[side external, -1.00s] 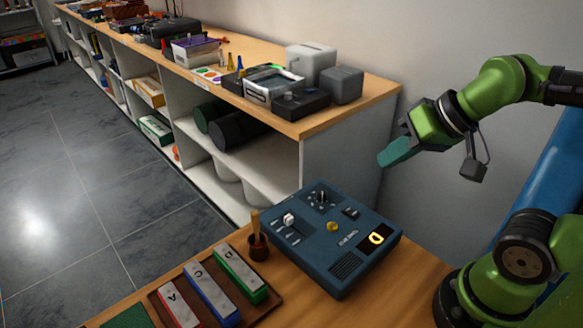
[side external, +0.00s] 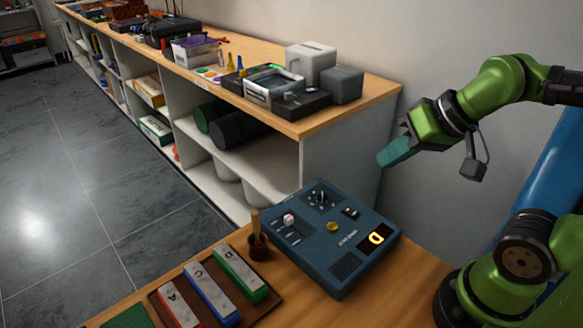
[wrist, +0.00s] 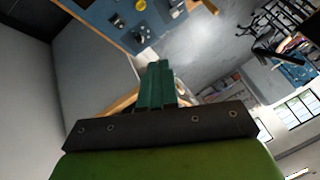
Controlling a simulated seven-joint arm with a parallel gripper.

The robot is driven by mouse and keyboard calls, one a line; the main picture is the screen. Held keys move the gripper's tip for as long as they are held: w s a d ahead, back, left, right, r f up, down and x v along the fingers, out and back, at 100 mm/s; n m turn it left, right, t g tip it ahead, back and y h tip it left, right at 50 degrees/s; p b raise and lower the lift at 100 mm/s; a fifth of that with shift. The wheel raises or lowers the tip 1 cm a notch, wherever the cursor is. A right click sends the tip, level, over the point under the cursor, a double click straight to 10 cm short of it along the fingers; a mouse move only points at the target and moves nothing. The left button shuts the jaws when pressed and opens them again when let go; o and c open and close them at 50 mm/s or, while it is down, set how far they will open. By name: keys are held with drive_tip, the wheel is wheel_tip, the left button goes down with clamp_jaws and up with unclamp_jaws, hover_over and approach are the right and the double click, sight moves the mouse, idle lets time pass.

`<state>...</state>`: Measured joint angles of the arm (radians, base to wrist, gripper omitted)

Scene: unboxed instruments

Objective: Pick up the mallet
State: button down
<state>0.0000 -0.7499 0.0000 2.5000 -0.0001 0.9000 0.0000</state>
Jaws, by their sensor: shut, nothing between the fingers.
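The mallet (side external: 255,223) appears as a light wooden handle standing upright in a small dark brown cup (side external: 258,246) on the front table. Its lower end is hidden in the cup. My gripper (side external: 383,160) is shut and empty, with teal fingers. It is in the air above and behind the blue console, to the right of the mallet and well apart from it. In the wrist view my gripper (wrist: 158,75) shows its fingers together.
A blue console (side external: 318,266) with knobs and a lit "D" stands right of the cup. A brown tray (side external: 270,300) holds coloured chime bars in front of it. A long shelf unit (side external: 345,165) with boxes and devices on top stands behind. Air around my gripper is clear.

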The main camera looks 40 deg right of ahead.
drive_tip(key=c, duration=1.8)
unclamp_jaws()
drive_tip(key=o, duration=0.8)
drive_tip(key=n+g+h, duration=0.1)
drive_tip(key=g+h, duration=0.1)
drive_tip(key=g, duration=0.5)
hover_over(254, 212)
drive_tip(key=f, duration=1)
drive_tip(key=shift+s+a+f, duration=0.15)
drive_tip(key=shift+s+a, duration=0.05)
drive_tip(key=shift+s, duration=0.2)
drive_tip(key=shift+w+d+f, duration=0.1)
drive_tip(key=shift+w+f, duration=0.1)
drive_tip(key=shift+f, duration=1.25)
drive_tip(key=shift+w+d+f, duration=0.1)
drive_tip(key=shift+w+f, duration=0.05)
drive_tip(key=shift+f, duration=1.3)
